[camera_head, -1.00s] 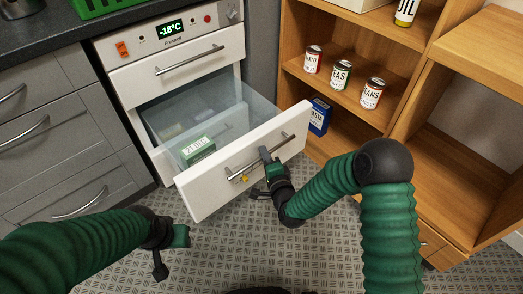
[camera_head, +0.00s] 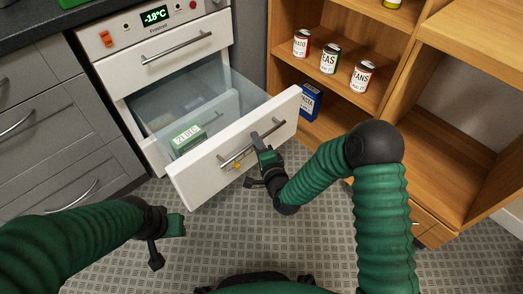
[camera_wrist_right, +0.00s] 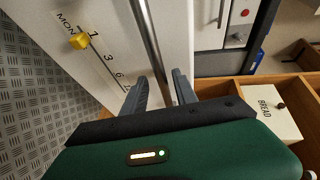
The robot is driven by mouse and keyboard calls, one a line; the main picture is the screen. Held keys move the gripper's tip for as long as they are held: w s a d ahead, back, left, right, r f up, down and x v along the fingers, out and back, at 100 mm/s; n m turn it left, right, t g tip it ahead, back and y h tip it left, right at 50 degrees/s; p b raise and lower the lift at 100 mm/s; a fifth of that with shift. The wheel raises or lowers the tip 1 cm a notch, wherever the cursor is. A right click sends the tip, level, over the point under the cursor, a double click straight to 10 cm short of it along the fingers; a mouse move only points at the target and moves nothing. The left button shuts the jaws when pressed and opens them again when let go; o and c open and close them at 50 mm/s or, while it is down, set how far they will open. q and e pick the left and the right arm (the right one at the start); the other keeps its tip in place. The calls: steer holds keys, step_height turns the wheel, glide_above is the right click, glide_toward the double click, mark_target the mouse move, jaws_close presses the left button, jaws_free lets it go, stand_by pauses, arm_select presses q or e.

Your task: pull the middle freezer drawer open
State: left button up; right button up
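The middle freezer drawer (camera_head: 190,180) stands well out of the white freezer, with clear sides and a metal bar handle (camera_head: 238,157). A green and white box (camera_head: 187,141) lies inside it. My right gripper (camera_head: 257,163) is at the handle. In the right wrist view its two fingers (camera_wrist_right: 160,88) stand apart on either side of the handle bar (camera_wrist_right: 150,35), with a gap beside the bar; firm contact cannot be told. My left gripper (camera_head: 168,242) is open and empty above the floor, left of and below the drawer front.
The upper drawer (camera_head: 165,55) is closed below the -18°C display (camera_head: 155,15). Grey cabinets (camera_head: 50,130) stand left. A wooden shelf (camera_head: 340,85) with cans and a blue box (camera_head: 310,98) stands right, close to the drawer's right end. Patterned floor (camera_head: 230,235) in front is clear.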

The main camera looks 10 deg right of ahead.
steer(key=p+v, duration=0.7)
steer(key=v, duration=0.9)
steer(key=shift+s, duration=0.25)
